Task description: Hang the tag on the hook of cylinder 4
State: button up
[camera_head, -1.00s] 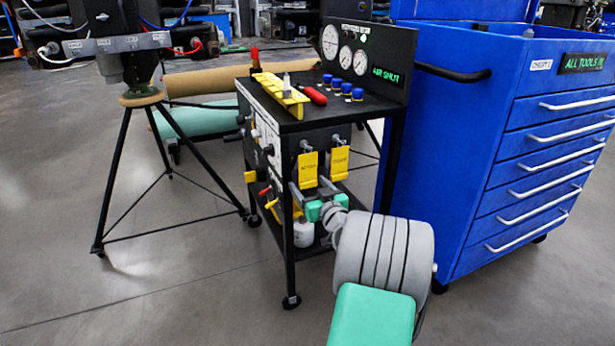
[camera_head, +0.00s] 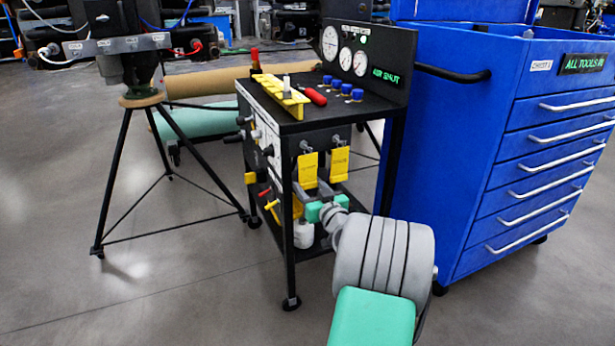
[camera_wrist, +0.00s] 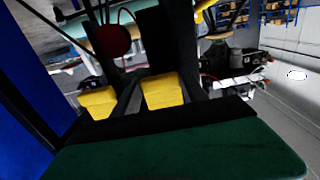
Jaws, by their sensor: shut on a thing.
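Two yellow tags hang on the front of the black cart: a left tag (camera_head: 308,168) and a right tag (camera_head: 339,164). Small writing on both is unreadable. My gripper (camera_head: 316,188) is at the lower end of the left tag and is shut on it; the exact contact is partly hidden. In the wrist view the two tags show as yellow blocks, left (camera_wrist: 98,101) and right (camera_wrist: 160,91), beyond the dark green gripper body. A row of grey labelled plates (camera_head: 103,44) is on the tripod unit at left; its labels and any hooks are too small to tell.
The black cart (camera_head: 350,118) carries gauges, blue knobs, a yellow rack (camera_head: 280,94) and a red-handled tool. A blue tool cabinet (camera_head: 450,150) stands close at right. The tripod (camera_head: 110,185) spreads its legs at left. Grey floor (camera_head: 190,270) in front is clear.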

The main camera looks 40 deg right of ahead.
grip_shut()
jog(key=shift+b+v, duration=0.45)
jog(key=shift+v, duration=0.35)
jog(key=shift+v, duration=0.85)
dwell(0.4)
jog(key=shift+v, duration=1.9)
